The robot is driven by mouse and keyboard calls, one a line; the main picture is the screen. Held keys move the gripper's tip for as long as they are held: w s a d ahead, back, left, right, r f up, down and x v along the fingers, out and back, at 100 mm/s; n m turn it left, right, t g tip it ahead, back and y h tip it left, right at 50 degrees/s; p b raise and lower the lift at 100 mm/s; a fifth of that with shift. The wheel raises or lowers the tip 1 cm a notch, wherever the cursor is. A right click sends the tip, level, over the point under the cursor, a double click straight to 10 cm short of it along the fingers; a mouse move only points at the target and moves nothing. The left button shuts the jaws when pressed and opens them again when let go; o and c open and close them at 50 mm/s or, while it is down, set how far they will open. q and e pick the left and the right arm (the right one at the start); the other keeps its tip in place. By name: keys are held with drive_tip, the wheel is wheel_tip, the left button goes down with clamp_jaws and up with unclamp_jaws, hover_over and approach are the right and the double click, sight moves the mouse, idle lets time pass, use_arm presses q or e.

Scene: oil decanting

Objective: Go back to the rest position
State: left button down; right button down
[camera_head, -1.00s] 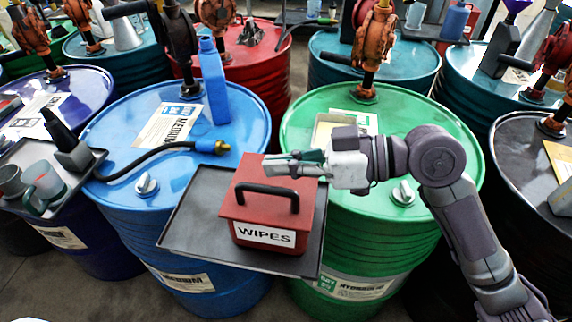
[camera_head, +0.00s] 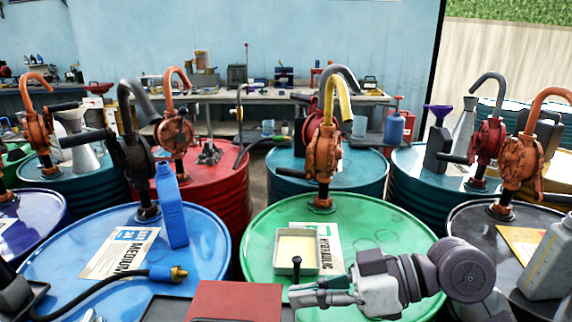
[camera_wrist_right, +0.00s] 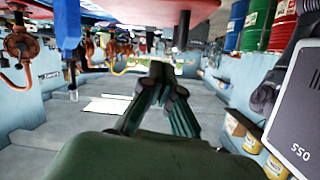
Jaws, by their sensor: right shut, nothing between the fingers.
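My right gripper (camera_head: 318,293) is shut and empty. It points left in the head view, above the near part of the green drum (camera_head: 262,235). It is near the red wipes box (camera_head: 235,300), which shows only in part at the bottom edge. In the right wrist view the two dark fingers (camera_wrist_right: 160,85) meet at their tips with nothing between them. My left gripper is not in view.
A blue drum (camera_head: 60,245) with a blue bottle (camera_head: 171,205) and a hose (camera_head: 105,290) stands at left. A shallow tray (camera_head: 297,252) lies on the green drum before an orange pump (camera_head: 323,150). A dark drum (camera_head: 475,225) with a grey jug (camera_head: 550,262) stands at right.

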drive_tip(key=s+d+f+m+t+h, duration=0.1)
drive_tip(key=d+f+m+t+h, duration=0.2)
drive_tip(key=f, duration=0.7)
drive_tip(key=s+d+f+m+t+h, duration=0.1)
drive_tip(key=s+d+f+m+h, duration=0.2)
drive_tip(key=f, duration=0.8)
drive_tip(key=s+d+f+m+g+h, duration=0.2)
drive_tip(key=s+d+f+m+h, duration=0.55)
drive_tip(key=s+d+f, duration=0.4)
wheel_tip(320, 180, down, 26)
drive_tip(key=s+n+g, duration=0.1)
drive_tip(key=s, duration=0.1)
drive_tip(key=s+d+f+g, duration=0.1)
drive_tip(key=s+d+f, duration=0.2)
drive_tip(key=s+f, duration=1.2)
drive_tip(key=shift+s+f+h, duration=0.25)
drive_tip(key=shift+s+h, duration=0.2)
